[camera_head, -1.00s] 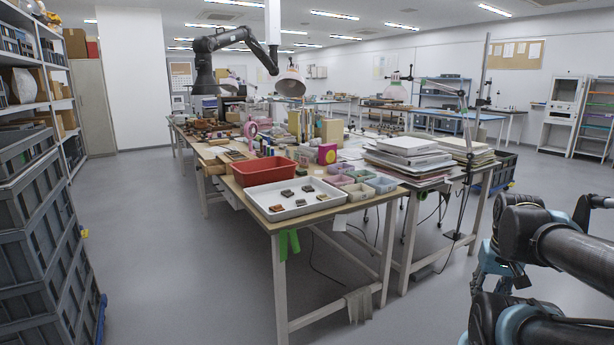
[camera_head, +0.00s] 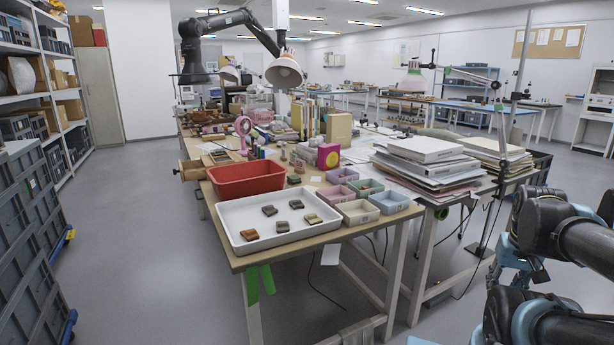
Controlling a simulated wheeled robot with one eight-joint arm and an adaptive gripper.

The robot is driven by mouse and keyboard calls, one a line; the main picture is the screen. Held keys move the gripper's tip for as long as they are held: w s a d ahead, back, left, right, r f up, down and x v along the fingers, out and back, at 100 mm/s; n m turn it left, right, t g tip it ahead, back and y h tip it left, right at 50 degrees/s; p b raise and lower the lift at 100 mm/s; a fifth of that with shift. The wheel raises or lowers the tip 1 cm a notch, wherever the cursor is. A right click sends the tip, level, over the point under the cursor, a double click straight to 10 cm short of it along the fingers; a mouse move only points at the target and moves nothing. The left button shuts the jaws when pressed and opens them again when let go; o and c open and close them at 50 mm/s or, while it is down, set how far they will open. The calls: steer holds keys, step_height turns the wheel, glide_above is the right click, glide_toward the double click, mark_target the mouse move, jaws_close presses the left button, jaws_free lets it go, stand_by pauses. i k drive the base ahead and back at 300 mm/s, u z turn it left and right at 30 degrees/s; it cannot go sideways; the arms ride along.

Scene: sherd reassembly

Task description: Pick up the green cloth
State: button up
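A bright green cloth (camera_head: 260,284) hangs in two strips from the front edge of the near wooden table, left of the middle of the view. Its upper end is at the tabletop edge, below the white tray. My arm shows at the right edge, well apart from the cloth. What seems to be my gripper (camera_head: 526,272) is partly hidden behind my arm links, and whether its fingers are open or shut does not show.
The near table holds a white tray (camera_head: 231,214) with several sherds, a red bin (camera_head: 246,181) and small pastel boxes (camera_head: 388,202). A grey cloth (camera_head: 357,335) hangs low under the table. Stacked grey crates (camera_head: 28,240) stand at the left. Floor between crates and table is clear.

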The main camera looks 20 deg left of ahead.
mark_target(294, 179)
steer(key=i, duration=0.9)
steer(key=u, duration=1.7)
